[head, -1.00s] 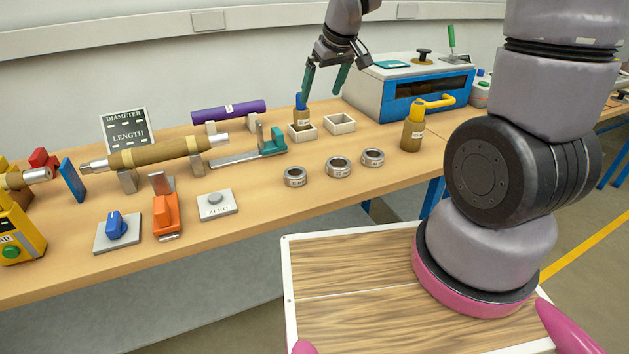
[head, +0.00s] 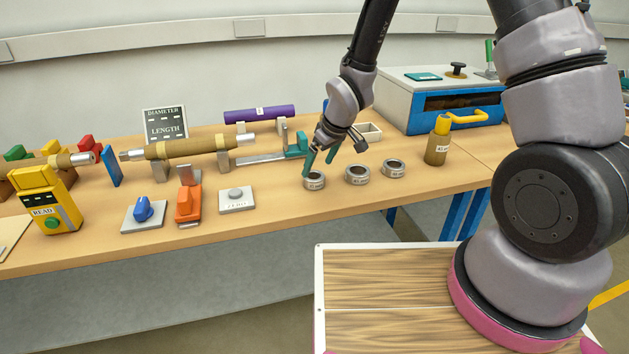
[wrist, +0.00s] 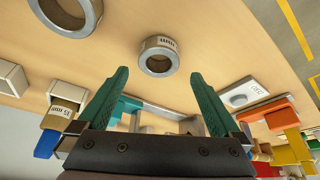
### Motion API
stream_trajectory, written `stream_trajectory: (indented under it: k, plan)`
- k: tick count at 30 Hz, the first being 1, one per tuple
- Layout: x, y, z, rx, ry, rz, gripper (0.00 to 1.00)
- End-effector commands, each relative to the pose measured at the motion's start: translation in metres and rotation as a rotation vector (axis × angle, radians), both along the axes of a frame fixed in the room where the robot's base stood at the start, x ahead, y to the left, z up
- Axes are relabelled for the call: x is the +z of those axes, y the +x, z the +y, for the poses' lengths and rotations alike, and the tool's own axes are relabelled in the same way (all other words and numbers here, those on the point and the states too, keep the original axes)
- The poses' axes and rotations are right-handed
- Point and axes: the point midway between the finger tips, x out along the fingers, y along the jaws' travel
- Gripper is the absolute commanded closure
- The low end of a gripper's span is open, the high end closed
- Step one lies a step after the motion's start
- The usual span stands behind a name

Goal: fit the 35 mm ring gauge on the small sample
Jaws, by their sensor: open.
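Three grey ring gauges stand in a row on the bench: the left ring (head: 314,181), the middle ring (head: 357,174) and the right ring (head: 393,168). Their labels are too small to read surely. My gripper (head: 319,163) is open and empty, pointing down just above the left ring. In the wrist view a ring (wrist: 148,67) lies ahead between the open fingertips (wrist: 160,74), apart from them; a second ring (wrist: 88,20) is further left. The small sample, brown with a blue end (wrist: 46,144), shows at the wrist view's left, by a white holder.
A brown sample with a yellow top (head: 437,148) stands right of the rings. An empty white holder (head: 369,131) is behind them. A zero button plate (head: 236,200), an orange clamp (head: 188,205) and a teal stop (head: 296,146) stand to the left.

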Motion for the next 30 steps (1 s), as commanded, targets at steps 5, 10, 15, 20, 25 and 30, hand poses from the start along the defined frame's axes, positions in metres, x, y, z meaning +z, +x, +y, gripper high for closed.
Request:
stream_trajectory:
  k: [5,10,15,20,25,30]
  plan:
    - [-0.027,0.007,0.004,-0.001,-0.002,0.004,0.00]
    - [-0.042,0.012,0.009,0.000,-0.001,0.001,0.00]
    - [-0.044,0.013,0.010,-0.001,0.000,0.001,0.00]
    - [-0.044,0.013,0.010,-0.001,0.000,0.001,0.31]
    - [-0.043,0.013,0.009,-0.001,0.000,0.001,0.88]
    - [-0.043,0.013,0.010,-0.001,0.000,0.001,0.88]
